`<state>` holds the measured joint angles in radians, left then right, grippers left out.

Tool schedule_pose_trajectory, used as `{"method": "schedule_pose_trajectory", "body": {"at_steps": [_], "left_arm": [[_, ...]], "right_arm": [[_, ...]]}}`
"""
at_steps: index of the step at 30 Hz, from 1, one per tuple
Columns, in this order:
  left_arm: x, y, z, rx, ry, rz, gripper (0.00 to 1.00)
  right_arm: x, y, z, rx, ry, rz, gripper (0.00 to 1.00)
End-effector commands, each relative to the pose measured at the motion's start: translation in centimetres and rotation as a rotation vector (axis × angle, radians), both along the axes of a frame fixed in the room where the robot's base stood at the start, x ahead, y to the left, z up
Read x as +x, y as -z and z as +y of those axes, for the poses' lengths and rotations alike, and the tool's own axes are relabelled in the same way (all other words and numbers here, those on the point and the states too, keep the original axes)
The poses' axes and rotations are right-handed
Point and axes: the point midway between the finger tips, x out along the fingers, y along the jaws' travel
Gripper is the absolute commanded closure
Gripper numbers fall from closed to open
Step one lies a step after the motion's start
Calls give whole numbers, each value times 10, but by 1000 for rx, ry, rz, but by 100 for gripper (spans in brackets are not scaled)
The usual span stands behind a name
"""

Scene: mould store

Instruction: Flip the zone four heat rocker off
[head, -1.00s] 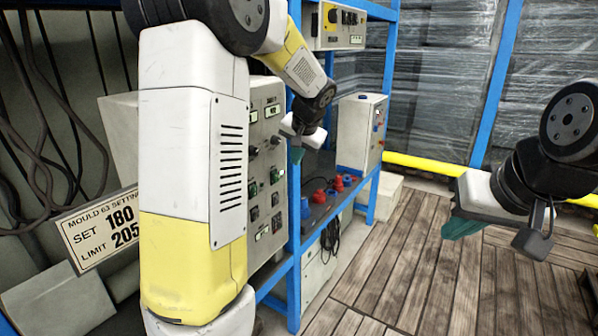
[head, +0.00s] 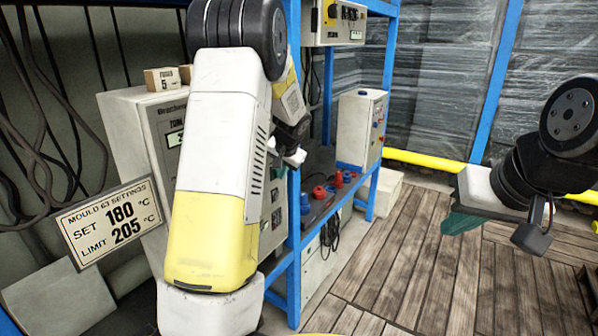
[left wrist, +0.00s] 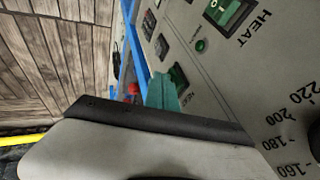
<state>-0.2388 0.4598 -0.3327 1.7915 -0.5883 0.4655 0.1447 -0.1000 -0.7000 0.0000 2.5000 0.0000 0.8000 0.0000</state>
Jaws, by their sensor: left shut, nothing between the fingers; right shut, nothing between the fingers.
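The grey control cabinet (head: 135,110) stands at the left in the head view, largely hidden behind my left arm. In the left wrist view its panel (left wrist: 225,75) fills the right side. A green rocker (left wrist: 228,12) marked HEAT is at the top, and a second green rocker (left wrist: 179,76) with a small HEAT label is near the middle. I cannot read which zone either belongs to. My left gripper (head: 281,171) is shut and empty close to the panel. Its teal fingertips (left wrist: 163,93) appear beside the second rocker; contact is unclear. My right gripper (head: 461,222) is shut and empty over the floor.
A settings sign (head: 108,220) reads set 180 °C, limit 205 °C. A blue rack post (head: 294,240) stands just right of the panel. Red and blue fittings (head: 319,193) lie on the shelf behind. The wooden floor (head: 400,270) at right is open.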

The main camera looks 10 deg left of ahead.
Motion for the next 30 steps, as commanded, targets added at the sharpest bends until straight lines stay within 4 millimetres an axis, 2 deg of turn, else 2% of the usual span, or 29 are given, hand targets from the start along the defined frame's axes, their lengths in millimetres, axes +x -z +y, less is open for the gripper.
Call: {"method": "schedule_pose_trajectory", "body": {"at_steps": [17, 30], "left_arm": [[2, 5, 4, 0, 0, 0, 100], [2, -11, 4, 0, 0, -1, 100]], "right_arm": [[0, 0, 0, 0, 0, 0, 100], [0, 0, 0, 0, 0, 0, 100]]}}
